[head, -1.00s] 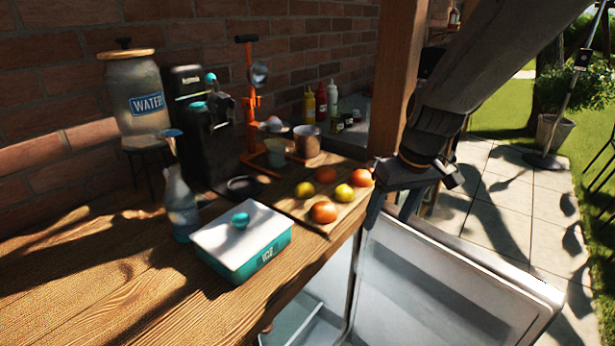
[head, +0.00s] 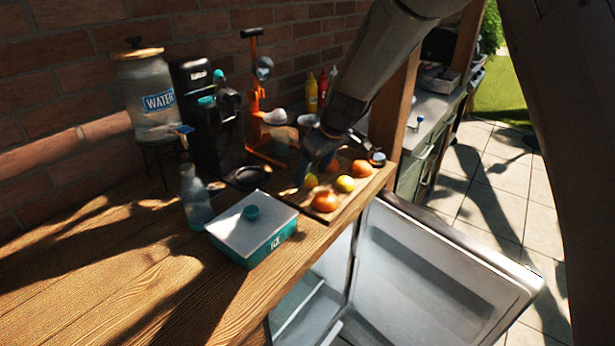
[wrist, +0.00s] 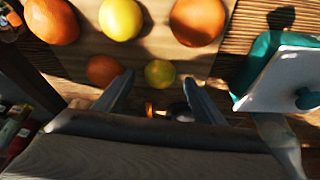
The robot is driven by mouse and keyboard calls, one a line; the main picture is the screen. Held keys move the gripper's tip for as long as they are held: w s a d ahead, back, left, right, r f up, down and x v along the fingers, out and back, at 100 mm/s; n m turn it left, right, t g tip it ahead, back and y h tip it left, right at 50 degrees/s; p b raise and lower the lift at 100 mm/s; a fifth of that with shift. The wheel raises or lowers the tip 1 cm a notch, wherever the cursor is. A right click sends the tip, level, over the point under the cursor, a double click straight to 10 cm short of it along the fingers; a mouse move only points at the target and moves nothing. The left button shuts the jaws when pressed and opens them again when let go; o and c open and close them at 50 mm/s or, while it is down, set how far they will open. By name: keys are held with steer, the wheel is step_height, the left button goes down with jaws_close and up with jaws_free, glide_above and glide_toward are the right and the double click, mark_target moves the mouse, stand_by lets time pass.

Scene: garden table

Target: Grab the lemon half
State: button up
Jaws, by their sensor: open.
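My gripper (head: 316,168) is over the back of the cutting board, pointing down, with its jaws open and empty. In the wrist view, a small yellow fruit (wrist: 160,72) lies just beyond and between the two fingertips of my gripper (wrist: 159,86). It also shows beside a finger in the head view (head: 311,181). A larger yellow fruit (wrist: 121,18) lies in the front row, also in the head view (head: 345,184). The small one is likely the lemon half, but I cannot make out a cut face on either.
Oranges (wrist: 197,20) (wrist: 52,20) flank the larger yellow fruit; another orange (wrist: 104,70) lies close beside the left finger. A teal ice box (head: 252,240) and bottle (head: 194,198) stand left of the board (head: 350,204). A juicer stand (head: 254,90) rises behind. The fridge door (head: 445,270) hangs open.

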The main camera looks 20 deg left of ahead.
steer(key=shift+x, duration=0.85)
steer(key=c, duration=1.1)
